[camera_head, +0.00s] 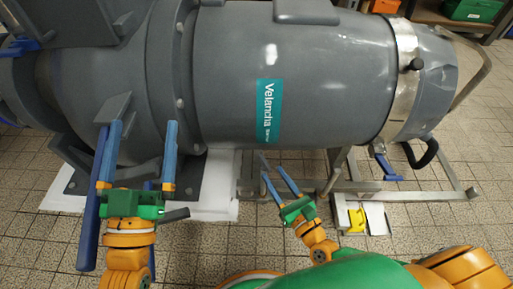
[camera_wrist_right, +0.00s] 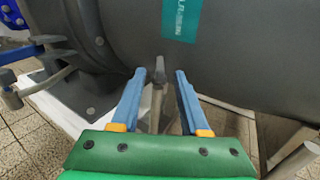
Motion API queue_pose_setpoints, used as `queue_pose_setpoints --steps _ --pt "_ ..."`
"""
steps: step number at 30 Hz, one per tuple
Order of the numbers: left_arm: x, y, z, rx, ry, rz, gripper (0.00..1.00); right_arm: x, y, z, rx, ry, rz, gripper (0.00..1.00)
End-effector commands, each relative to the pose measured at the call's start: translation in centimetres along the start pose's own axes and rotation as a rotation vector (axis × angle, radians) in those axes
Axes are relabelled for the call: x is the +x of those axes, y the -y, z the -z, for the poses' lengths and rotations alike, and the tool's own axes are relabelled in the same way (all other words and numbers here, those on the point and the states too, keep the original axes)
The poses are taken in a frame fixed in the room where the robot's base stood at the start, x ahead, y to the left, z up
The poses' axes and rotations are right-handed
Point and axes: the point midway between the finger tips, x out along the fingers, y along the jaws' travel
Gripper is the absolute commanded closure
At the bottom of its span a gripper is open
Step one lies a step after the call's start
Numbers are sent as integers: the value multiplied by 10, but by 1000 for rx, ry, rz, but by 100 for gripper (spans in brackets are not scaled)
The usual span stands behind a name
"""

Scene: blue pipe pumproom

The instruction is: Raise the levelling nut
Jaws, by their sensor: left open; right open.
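A large grey pump (camera_head: 330,75) with a teal label fills the upper part of the head view; its body also spans the top of the wrist view (camera_wrist_right: 235,50). My right gripper (camera_head: 272,172) is open below the pump's underside, near the metal support frame (camera_head: 440,194). In the right wrist view, a thin grey upright part (camera_wrist_right: 159,72) shows between the open fingertips (camera_wrist_right: 160,76); I cannot tell whether they touch it. I cannot pick out the levelling nut for certain. My left gripper (camera_head: 143,125) is open in front of the pump's left flange and foot.
A long blue bar (camera_head: 88,235) stands beside my left gripper. A white plinth (camera_head: 222,208) lies under the pump foot. A yellow piece (camera_head: 357,220) is by the frame's front. A blue-handled lever (camera_head: 385,167) hangs at the pump's right end. Tiled floor is open at far right.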

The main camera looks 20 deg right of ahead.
Motion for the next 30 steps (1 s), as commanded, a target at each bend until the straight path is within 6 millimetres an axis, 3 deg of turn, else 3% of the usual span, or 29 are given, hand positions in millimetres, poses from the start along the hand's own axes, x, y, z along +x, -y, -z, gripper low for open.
queue_pose_setpoints --steps 6,12,21,26,27,30 --pt "-6 -5 42 0 -237 -13 0 40 0 1 3 5 2 55" --pt "-17 -9 74 -3 -412 -23 0 63 0 0 2 2 0 55" --pt "-20 -9 81 -4 -445 -24 0 67 0 0 3 1 0 55" --pt "-20 -9 81 -4 -444 -24 0 67 0 0 3 1 0 96" --pt "-20 -9 81 -4 -444 -24 0 67 0 0 3 1 0 100" --pt "-20 -9 81 -4 -443 -24 0 67 0 0 3 1 0 100"
